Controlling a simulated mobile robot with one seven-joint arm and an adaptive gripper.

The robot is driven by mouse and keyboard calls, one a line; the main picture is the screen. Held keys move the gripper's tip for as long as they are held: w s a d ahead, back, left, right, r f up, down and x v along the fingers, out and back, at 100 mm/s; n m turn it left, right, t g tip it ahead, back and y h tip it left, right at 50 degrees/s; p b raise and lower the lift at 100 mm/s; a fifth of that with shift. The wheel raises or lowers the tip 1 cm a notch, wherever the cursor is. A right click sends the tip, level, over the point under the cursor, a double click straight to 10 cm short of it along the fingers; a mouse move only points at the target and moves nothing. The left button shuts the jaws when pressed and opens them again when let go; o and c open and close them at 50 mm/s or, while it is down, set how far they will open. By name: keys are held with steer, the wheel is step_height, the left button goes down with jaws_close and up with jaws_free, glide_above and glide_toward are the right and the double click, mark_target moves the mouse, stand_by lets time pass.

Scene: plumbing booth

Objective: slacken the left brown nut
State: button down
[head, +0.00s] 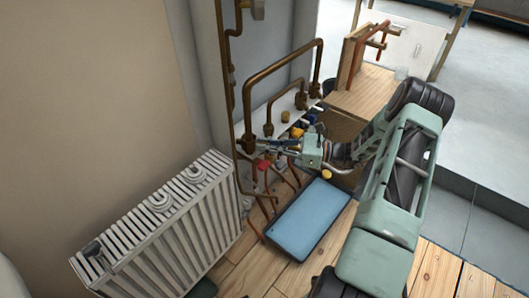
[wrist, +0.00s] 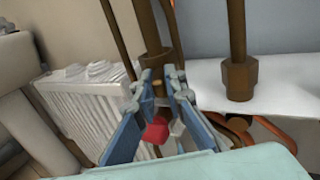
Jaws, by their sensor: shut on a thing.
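The left brown nut (wrist: 153,61) sits upright on a vertical brown pipe in the wrist view, its lower part between my fingertips. It also shows in the head view (head: 247,144), at the left of the pipe group, partly hidden by my gripper. My gripper (head: 262,145) reaches in from the right and is shut on this nut. In the wrist view the two blue-grey fingers (wrist: 161,76) converge on it from below. A second brown nut (wrist: 239,80) stands apart to the right on its own pipe.
A red knob (wrist: 156,129) lies just beneath my fingers. A white radiator (head: 165,225) stands to the left. Brown pipes (head: 285,72) arch above and behind my gripper. A blue mat (head: 307,218) lies on the wood floor, and a wooden box (head: 362,92) stands behind.

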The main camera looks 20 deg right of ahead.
steer(key=shift+w+a+r+n+g+y+b, duration=0.15)
steer(key=shift+w+n+g+b, duration=0.15)
steer(key=shift+g, duration=0.15)
steer(key=shift+w+a+f+n+g+y+b, duration=0.15)
steer(key=shift+n+g+b, duration=0.15)
steer(key=shift+g, duration=0.15)
steer(key=shift+d+r, duration=0.1)
steer(key=shift+r, duration=0.1)
steer(key=c, duration=2)
jaws_free()
steer(key=v, duration=1.2)
steer(key=shift+w+f, duration=0.1)
steer(key=shift+f, duration=0.1)
